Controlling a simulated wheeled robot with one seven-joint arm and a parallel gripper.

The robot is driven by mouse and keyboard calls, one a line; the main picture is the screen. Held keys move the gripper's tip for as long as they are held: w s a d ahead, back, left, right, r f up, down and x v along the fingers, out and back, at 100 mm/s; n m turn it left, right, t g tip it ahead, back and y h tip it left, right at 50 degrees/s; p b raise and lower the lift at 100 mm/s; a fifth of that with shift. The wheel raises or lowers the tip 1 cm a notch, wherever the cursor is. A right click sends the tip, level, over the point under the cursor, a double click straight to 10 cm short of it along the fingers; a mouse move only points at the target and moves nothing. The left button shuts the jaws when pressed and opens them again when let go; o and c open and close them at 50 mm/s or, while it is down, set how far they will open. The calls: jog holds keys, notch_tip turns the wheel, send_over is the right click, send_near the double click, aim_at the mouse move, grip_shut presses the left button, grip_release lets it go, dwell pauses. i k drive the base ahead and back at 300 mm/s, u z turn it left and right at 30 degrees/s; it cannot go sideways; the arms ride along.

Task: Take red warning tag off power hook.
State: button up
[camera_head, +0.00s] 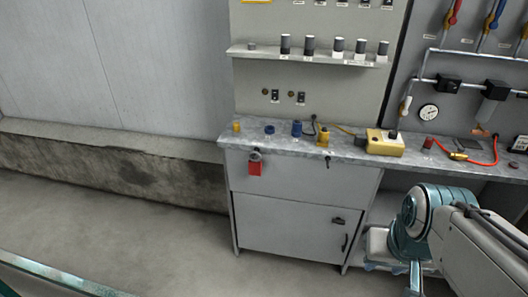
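A red warning tag (255,167) hangs on the front of the grey cabinet, just under the worktop's left end. A small dark fitting (255,151) shows at its top, which appears to be the hook; how the tag is looped on it is too small to tell. My arm shows at the lower right, well to the right of the tag and apart from it. My gripper's fingers are not visible; the arm runs out of the picture at the bottom.
The worktop (345,152) carries a yellow box (384,142), a red hose (483,158) and several small parts. A shelf (305,56) above holds several dark-and-white cylinders. A low concrete ledge (110,165) runs along the left wall. The floor (130,230) before the cabinet is clear.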

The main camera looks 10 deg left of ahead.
aim_at(255, 165)
jog(key=k, duration=0.4)
jog(key=u, duration=1.55)
jog(key=i, duration=1.35)
jog(key=z, duration=0.6)
jog(key=i, duration=0.5)
jog(key=z, duration=0.4)
